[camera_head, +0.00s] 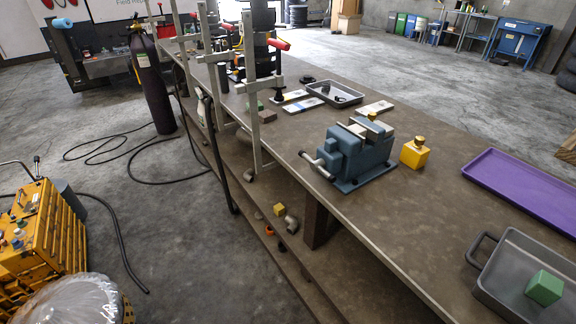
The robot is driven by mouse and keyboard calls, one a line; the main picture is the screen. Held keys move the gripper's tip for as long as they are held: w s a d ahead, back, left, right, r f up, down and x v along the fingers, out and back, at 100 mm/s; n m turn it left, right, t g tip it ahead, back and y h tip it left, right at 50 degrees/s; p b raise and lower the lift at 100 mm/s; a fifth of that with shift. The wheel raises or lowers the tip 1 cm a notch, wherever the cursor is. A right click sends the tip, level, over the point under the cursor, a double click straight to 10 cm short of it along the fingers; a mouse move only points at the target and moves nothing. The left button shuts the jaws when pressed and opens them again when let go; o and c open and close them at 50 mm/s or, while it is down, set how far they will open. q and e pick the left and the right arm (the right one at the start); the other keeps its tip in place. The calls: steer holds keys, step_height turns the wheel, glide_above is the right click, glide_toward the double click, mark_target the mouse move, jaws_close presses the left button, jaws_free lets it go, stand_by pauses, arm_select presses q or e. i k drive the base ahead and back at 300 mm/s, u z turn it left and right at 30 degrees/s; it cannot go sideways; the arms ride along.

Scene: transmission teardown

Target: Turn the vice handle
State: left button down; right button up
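A blue-grey vice (349,156) stands on the long brown workbench (420,215), near its front edge. Its jaws are at the top, with a pale metal bar or jaw plate (352,131) across them. The vice handle (318,165), a thin metal bar with a dark reddish lower end, sticks out on the vice's left side over the bench edge. Neither of my grippers shows in this view. Nothing of mine touches the vice or its handle.
A yellow block with a knob (414,154) stands right of the vice. A purple tray (525,188) and a grey tray (512,262) with a green block (544,288) lie further right. Tall bar clamps (251,95) line the bench's front edge to the left.

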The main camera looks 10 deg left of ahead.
mark_target(319, 164)
steer(key=z, duration=0.95)
steer(key=k, duration=1.1)
steer(key=u, duration=1.8)
steer(key=i, duration=0.5)
steer(key=z, duration=0.1)
